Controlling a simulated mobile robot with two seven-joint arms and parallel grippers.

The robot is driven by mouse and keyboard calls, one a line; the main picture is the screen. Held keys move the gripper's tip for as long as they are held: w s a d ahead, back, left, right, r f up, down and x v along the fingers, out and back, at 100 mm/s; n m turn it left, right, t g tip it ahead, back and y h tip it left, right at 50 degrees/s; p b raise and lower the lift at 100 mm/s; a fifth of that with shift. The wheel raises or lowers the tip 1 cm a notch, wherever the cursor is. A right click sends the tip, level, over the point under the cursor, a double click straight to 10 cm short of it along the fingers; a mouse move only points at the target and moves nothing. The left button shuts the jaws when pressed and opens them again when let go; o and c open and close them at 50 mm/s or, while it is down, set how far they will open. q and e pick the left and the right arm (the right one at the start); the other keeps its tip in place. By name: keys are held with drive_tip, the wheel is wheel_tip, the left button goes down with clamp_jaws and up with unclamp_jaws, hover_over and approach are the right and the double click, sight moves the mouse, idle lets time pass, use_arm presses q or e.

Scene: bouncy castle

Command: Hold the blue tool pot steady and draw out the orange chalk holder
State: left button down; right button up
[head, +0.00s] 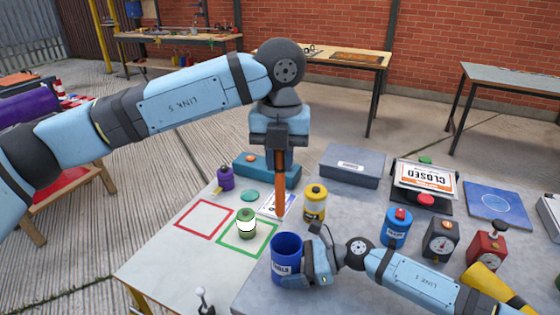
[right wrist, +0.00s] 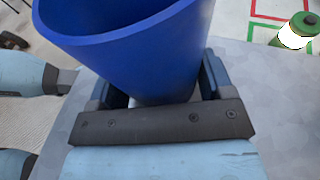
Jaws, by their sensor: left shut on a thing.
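The blue tool pot (head: 285,270) stands upright near the front left edge of the grey tabletop. My right gripper (head: 314,262) is at its right side. In the right wrist view the pot (right wrist: 135,50) sits between the two fingers of my right gripper (right wrist: 158,92), one on each side, and they look closed on it. My left gripper (head: 279,150) points down above the pot, shut on the orange chalk holder (head: 281,190). The holder hangs upright, its lower end above and apart from the pot's rim. The pot's inside shows only in part.
A yellow canister (head: 315,203) stands just behind the pot. A green-and-white canister (head: 246,224) stands at the green square outline (head: 262,252), beside an empty red outline (head: 205,220). A blue canister (head: 397,228) and gauge box (head: 440,238) stand to the right.

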drive_tip(key=o, duration=0.4)
